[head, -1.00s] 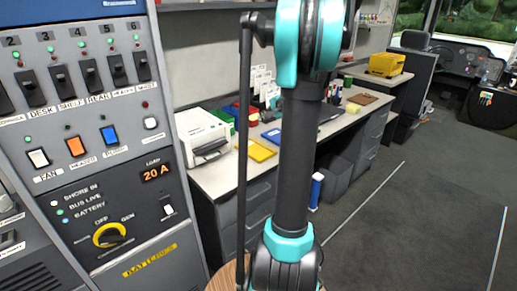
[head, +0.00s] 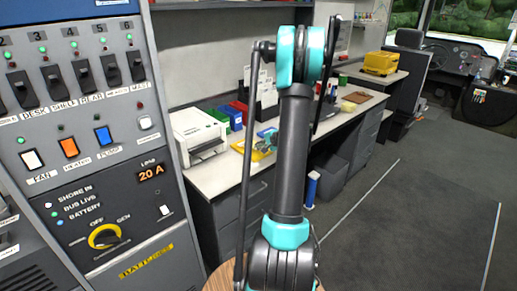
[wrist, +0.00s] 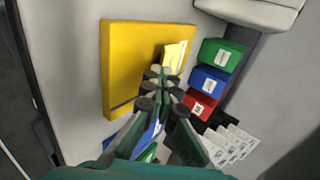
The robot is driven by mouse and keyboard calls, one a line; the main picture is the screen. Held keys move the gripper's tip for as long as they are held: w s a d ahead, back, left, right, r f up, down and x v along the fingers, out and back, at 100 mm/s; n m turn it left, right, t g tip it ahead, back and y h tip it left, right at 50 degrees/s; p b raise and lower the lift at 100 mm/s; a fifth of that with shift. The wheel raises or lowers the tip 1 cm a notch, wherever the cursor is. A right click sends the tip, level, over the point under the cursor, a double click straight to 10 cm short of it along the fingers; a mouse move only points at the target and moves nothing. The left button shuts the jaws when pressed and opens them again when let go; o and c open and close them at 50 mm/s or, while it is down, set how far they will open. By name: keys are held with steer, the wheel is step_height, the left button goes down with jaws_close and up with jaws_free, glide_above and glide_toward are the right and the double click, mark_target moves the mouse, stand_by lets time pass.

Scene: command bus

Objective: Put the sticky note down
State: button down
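The sticky note (wrist: 174,57) is a small pale yellow piece at my fingertips in the wrist view. My gripper (wrist: 160,76) appears shut on it, with the fingers close together. Its far part sticks out past the tips. Directly beyond it is a larger, flat, deeper-yellow folder or tray (wrist: 128,62) on the desk. The note overlaps its right part in the picture; I cannot tell whether they touch. In the head view my gripper (head: 268,138) is small above the yellow folder (head: 259,155), and the note cannot be made out clearly.
The pale desk (head: 225,178) carries a white printer (head: 198,135) at left. Green, blue and red boxes (wrist: 209,80) stand right of the folder in the wrist view, beside white cards (wrist: 232,143). A switch panel (head: 90,150) stands at near left. Grey floor is open at right.

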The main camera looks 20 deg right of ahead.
steer(key=shift+f, duration=0.35)
steer(key=shift+f, duration=0.1)
steer(key=c, duration=2)
jaws_free()
steer(key=v, duration=1.2)
steer(key=s+a+n+g, duration=0.25)
steer(key=s+a, duration=0.25)
steer(key=a, duration=0.4)
steer(key=s+a+n+g, duration=0.1)
steer(key=s+a+n, duration=0.35)
steer(key=a, duration=0.35)
steer(key=s+a+f+n+g+h, duration=0.1)
steer(key=s+a+f+n, duration=0.1)
steer(key=s, duration=0.6)
steer(key=s+a+f+n+g+h, duration=0.1)
steer(key=s+a+f+n+h, duration=0.1)
steer(key=s, duration=0.6)
steer(key=a+f+n, duration=0.1)
steer(key=a+n, duration=0.1)
steer(key=n, duration=0.1)
steer(key=shift+s+a+h, duration=0.2)
steer(key=shift+a+h, duration=0.1)
